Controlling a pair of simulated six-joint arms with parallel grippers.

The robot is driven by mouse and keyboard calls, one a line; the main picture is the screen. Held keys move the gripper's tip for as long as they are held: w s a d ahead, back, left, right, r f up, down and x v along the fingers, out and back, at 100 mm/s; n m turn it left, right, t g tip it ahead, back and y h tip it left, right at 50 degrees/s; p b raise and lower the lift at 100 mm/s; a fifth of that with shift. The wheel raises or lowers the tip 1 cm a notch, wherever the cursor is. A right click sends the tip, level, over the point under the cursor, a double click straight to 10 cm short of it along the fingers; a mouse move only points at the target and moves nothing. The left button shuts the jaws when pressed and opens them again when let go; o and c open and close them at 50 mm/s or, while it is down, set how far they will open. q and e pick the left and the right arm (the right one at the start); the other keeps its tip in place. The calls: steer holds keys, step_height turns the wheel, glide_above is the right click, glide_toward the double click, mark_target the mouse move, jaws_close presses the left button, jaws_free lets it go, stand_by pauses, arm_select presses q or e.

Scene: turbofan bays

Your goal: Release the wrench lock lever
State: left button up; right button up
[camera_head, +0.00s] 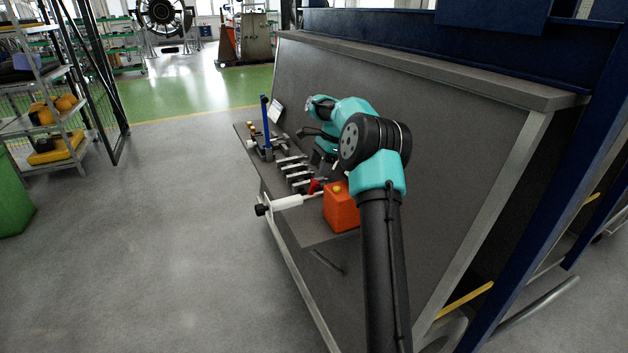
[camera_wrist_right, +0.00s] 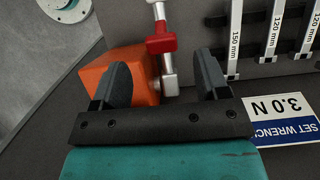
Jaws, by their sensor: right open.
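A wrench-like tool (camera_head: 285,203) with a white handle and a black end knob lies across the front part of the bench shelf. A red piece (camera_head: 314,187) sits at its inner end, beside an orange block (camera_head: 341,207) with a yellow top button. In the right wrist view, the red piece (camera_wrist_right: 162,43) joins a silver shaft, next to the orange block (camera_wrist_right: 122,68). I cannot tell which part is the lock lever. My right gripper (camera_wrist_right: 162,84) is open, its dark fingers spread around the view of the block's edge and shaft, with nothing held. My left gripper is out of view.
A rack of silver bars (camera_head: 293,168) stands behind the tool; bars labelled 150 mm and 120 mm show in the wrist view. A sign (camera_wrist_right: 285,118) reads "SET WRENCH 3.0 N". A blue post (camera_head: 265,122) stands farther back. The floor left of the shelf is clear.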

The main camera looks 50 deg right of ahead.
mark_target(313, 180)
steer(key=x, duration=0.5)
steer(key=shift+a+f, duration=0.15)
steer(key=shift+f, duration=0.15)
steer(key=c, duration=0.9)
